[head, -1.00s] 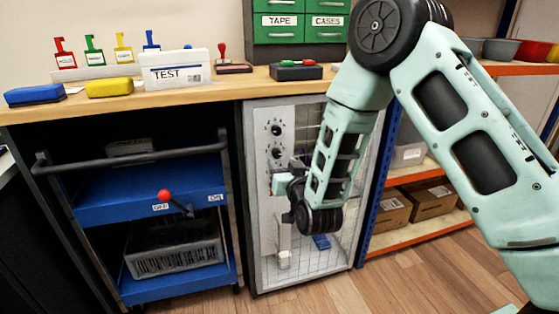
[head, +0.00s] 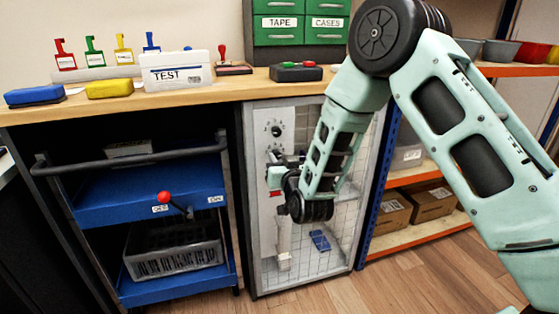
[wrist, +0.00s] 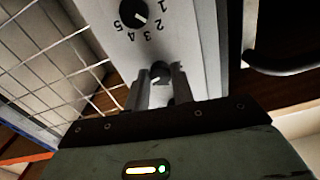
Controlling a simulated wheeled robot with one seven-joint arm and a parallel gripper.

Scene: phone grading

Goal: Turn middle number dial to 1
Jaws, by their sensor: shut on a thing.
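My gripper (head: 278,163) is at the panel just below that dial, hiding the middle dial in the head view. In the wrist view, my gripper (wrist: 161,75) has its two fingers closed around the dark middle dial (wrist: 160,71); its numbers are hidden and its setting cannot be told. Another dial (wrist: 135,13), numbered 1 to 5 and seen upside down, shows beyond the fingers, its white mark near 2.
A wire grid door (head: 335,225) is right of the panel. A blue cart (head: 110,200) with a red-knobbed lever (head: 165,196) stands at left. The bench (head: 225,88) above carries stamps, a TEST box (head: 175,70) and erasers. Shelves (head: 425,225) stand at right.

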